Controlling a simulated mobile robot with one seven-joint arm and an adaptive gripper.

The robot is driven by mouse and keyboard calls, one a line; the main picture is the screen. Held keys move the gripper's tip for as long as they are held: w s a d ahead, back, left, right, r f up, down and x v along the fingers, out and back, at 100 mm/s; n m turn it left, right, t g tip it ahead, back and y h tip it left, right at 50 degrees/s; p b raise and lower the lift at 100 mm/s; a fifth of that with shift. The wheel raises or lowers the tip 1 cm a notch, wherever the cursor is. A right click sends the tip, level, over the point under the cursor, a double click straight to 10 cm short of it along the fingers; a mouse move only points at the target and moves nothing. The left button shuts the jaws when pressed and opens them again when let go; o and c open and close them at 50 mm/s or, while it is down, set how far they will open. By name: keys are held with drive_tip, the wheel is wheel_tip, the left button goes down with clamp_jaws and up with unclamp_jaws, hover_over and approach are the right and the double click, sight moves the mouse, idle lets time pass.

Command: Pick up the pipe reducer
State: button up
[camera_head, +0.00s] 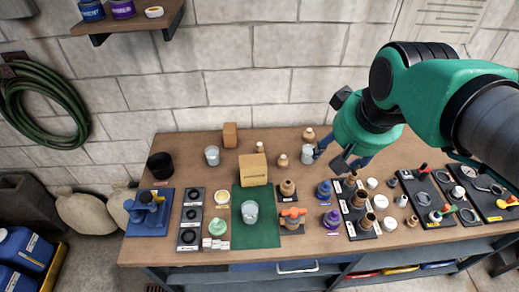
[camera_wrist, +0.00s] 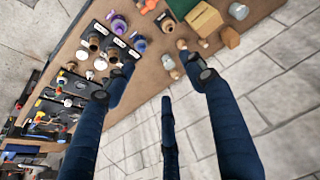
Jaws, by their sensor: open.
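I cannot tell for sure which piece is the pipe reducer. Stepped brown fittings (camera_head: 367,222) stand on a black labelled tray right of the table's middle. Small tan stepped pieces stand farther back, one (camera_head: 282,160) near the cardboard box and another (camera_head: 309,134) near the wall. My gripper (camera_head: 332,158) hangs over the back right of the table, with dark blue fingers spread open and empty. In the wrist view my gripper (camera_wrist: 152,84) shows its fingers wide apart, with the brown fittings (camera_wrist: 113,55) beyond the left finger.
A cardboard box (camera_head: 253,169) stands behind a green mat (camera_head: 265,230) holding a clear cup (camera_head: 250,212). Another clear cup (camera_head: 307,154) is close to my fingers. Black tool trays (camera_head: 428,200) fill the right side. The block wall (camera_head: 230,95) rises behind the table.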

drive_tip(key=w+a+g+p, duration=0.1)
drive_tip(key=w+a, duration=0.2)
drive_tip(key=w, duration=1.2)
drive_tip(key=n+g+p, duration=0.3)
drive_tip(key=g, duration=0.1)
hover_over(259, 144)
wheel_tip(259, 144, down, 30)
drive_tip(key=shift+w, duration=0.1)
drive_tip(key=shift+d+f+b, duration=0.1)
drive_tip(key=shift+f+b, duration=0.3)
drive_tip(key=shift+f, duration=3.85)
drive_tip(key=shift+f, duration=2.6)
